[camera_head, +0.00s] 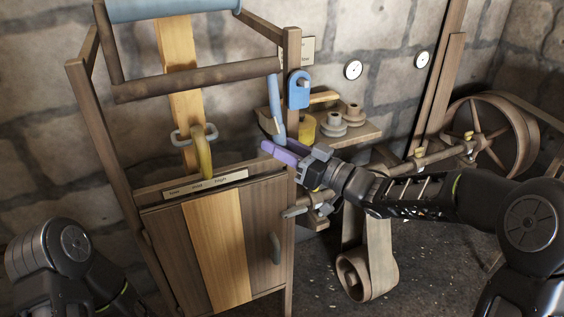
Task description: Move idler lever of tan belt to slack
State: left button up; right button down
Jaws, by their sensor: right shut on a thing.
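A tan belt (183,85) hangs down a wooden frame, and a similar strip runs down the front panel (217,250). A yellow curved handle (205,158) stands in front of it, above a lettered label plate (205,182) too small to read surely. A purple handle (279,153) sticks out at the frame's right post. My right gripper (301,164) is at this handle and shut on it; its fingertips are partly hidden. I cannot tell which handle is the tan belt's idler lever. Of my left arm only links show at lower left.
A blue lever (275,105) and a blue block (299,90) are just above my right gripper. A shelf (360,134) carries grey pulleys. A large wooden wheel (492,135) stands at right. A loose belt loop (369,275) hangs below my right arm. Stone wall lies behind.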

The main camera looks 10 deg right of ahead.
jog(key=w+y+b, duration=0.1)
jog(key=b, duration=0.1)
jog(key=w+a+n+b, duration=0.1)
jog(key=w+b, duration=0.1)
jog(key=b, duration=0.1)
jog(key=w+n+t+y+b, duration=0.1)
jog(key=b, duration=0.2)
jog(key=shift+w+a+f+y, duration=0.15)
jog(key=shift+w+f+y, duration=0.05)
jog(key=shift+w+y, duration=0.1)
jog(key=c, duration=1.1)
grip_release()
jog(key=shift+a+f, duration=0.1)
